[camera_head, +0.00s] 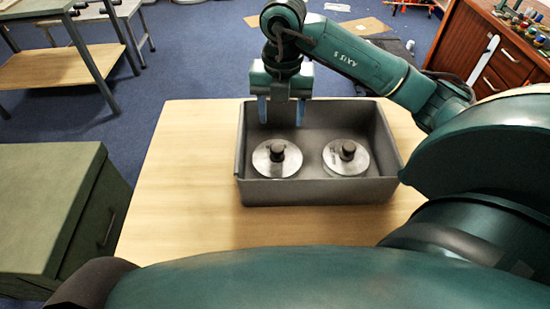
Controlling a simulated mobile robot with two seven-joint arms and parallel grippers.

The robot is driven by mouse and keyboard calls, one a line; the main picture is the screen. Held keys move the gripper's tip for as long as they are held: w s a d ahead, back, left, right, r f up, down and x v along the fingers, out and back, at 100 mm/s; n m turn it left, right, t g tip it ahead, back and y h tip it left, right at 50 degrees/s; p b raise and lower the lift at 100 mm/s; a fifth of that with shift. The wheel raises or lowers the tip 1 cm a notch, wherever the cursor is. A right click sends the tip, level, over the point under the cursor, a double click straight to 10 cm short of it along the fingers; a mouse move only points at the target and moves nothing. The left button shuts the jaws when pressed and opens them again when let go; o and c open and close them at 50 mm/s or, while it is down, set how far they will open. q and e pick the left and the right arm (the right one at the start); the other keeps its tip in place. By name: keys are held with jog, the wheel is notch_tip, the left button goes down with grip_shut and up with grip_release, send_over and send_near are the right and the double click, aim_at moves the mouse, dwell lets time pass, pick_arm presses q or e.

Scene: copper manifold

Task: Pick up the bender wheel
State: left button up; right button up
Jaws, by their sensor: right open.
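Two round silver metal wheels, each with a dark knob at its centre, lie flat in a grey open bin on a wooden table. One wheel (262,163) is in the left half of the bin (318,193) and the other wheel (333,163) is in the right half. I cannot tell which is the bender wheel. My right gripper (281,122) points down at the back left of the bin, with its blue-grey fingers apart and nothing between them. It appears behind the left wheel in the picture. My left gripper does not show.
The wooden table (180,180) is bare left of the bin. The bin's walls surround both wheels. A green cabinet (45,200) stands at the left, a workbench (60,68) at the back left. A wooden cabinet (490,55) with small items on top is at the upper right.

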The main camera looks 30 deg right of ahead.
send_over(277, 147)
jog(key=f, duration=0.4)
jog(key=shift+s+d+f, duration=0.1)
jog(key=shift+s+d, duration=0.15)
jog(key=shift+s, duration=0.15)
jog(key=shift+w+a+f, duration=0.1)
jog(key=shift+w+f, duration=0.05)
jog(key=shift+f, duration=1.3)
jog(key=shift+w+a+f, duration=0.1)
jog(key=shift+w+f, duration=0.05)
jog(key=shift+f, duration=1.25)
jog(key=shift+c, duration=0.6)
grip_shut()
jog(key=shift+r, duration=0.1)
